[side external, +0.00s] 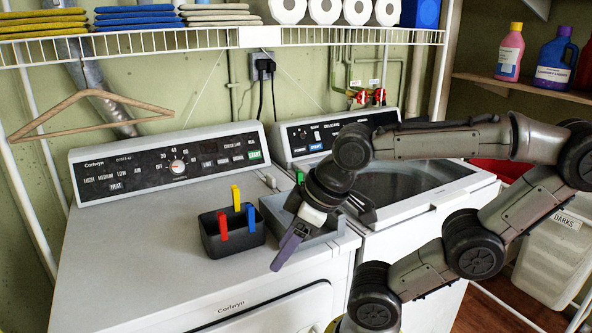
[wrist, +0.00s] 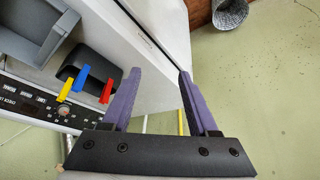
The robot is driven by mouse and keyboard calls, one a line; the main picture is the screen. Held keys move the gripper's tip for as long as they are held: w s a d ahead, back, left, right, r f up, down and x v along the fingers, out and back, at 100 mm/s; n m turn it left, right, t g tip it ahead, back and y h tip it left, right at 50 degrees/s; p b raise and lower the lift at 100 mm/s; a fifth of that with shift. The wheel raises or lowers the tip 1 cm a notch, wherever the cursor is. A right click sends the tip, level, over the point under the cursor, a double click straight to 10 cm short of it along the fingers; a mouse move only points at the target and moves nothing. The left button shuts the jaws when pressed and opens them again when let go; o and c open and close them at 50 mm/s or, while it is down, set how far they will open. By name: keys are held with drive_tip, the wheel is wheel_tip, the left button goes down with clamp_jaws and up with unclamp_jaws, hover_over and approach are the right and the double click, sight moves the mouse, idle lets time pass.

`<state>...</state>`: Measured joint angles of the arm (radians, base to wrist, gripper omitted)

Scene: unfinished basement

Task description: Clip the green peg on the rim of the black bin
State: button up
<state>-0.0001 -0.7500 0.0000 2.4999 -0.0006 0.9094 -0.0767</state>
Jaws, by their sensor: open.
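The black bin (side external: 210,241) stands on the dryer top, with a yellow peg (side external: 236,198), a red peg (side external: 223,226) and a blue peg (side external: 251,218) upright at its rim. It also shows in the wrist view (wrist: 98,58). A small part of the green peg (side external: 299,177) shows at the back of the grey tray (side external: 330,245), beside my wrist, which hides the rest; I cannot tell how it sits. I do not see it in the wrist view. My gripper (side external: 290,250) is over the tray's front edge, right of the bin, open and empty in the wrist view (wrist: 160,72).
The dryer top (side external: 130,260) is clear left of the bin. Its control panel (side external: 170,163) rises behind. The washer (side external: 420,185) stands to the right under my arm. A wire shelf (side external: 200,40) and a wooden hanger (side external: 90,95) are above.

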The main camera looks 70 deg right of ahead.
drive_tip(key=w+d+r+n+g+h, duration=0.3)
drive_tip(key=w+d+r+n, duration=0.8)
drive_tip(key=d, duration=0.4)
drive_tip(key=m+g, duration=0.3)
drive_tip(key=g, duration=0.2)
approach(299, 175)
drive_tip(key=d+f, duration=0.2)
drive_tip(key=shift+y, duration=0.3)
drive_tip(key=shift+x, duration=4.1)
drive_tip(key=shift+c, duration=0.2)
